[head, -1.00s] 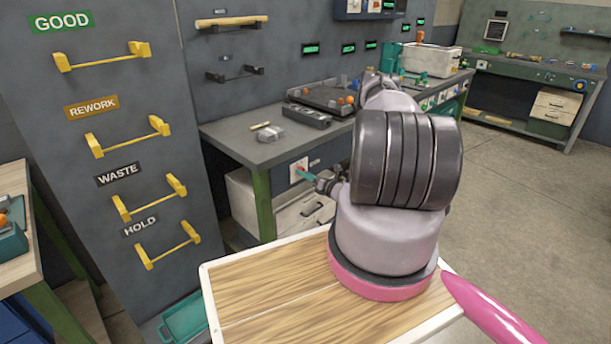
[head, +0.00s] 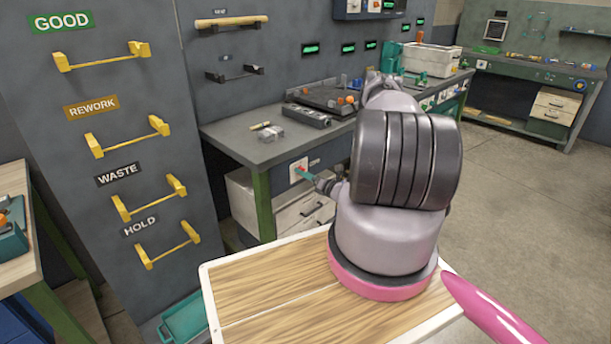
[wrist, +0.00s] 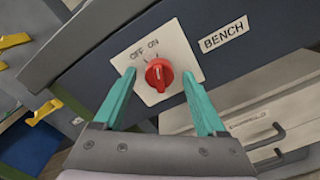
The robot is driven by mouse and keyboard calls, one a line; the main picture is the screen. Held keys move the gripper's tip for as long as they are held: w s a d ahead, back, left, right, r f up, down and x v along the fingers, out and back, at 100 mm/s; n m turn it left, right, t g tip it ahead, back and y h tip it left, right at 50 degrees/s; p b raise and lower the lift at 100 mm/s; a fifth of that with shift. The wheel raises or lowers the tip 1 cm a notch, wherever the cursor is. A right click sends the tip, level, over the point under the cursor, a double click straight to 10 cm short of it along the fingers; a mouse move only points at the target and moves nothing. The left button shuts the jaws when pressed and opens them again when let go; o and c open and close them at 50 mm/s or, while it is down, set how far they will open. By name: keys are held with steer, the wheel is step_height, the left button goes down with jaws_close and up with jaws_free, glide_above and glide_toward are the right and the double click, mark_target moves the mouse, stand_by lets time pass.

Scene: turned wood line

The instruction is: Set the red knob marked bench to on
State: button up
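The red knob (wrist: 158,75) sits on a pale square plate (wrist: 178,50) with OFF and ON printed above it and a BENCH label (wrist: 223,35) to its right. A pale mark on the knob points roughly upward in the wrist view; I cannot tell surely which word it meets. My gripper (wrist: 159,73) is open, with one teal finger on each side of the knob and gaps between. In the head view, my gripper (head: 304,172) is at the plate on the bench front (head: 283,177), and the knob is mostly hidden there.
Below the knob are pale drawers (head: 300,215) with dark handles. The bench top (head: 245,147) holds a dark tray (head: 330,97) and small parts. A grey cabinet with yellow handles (head: 155,205) stands to the left. Open floor (head: 520,200) lies to the right.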

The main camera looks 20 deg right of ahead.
steer(key=v, duration=1)
steer(key=shift+s, duration=0.4)
steer(key=shift+d, duration=0.1)
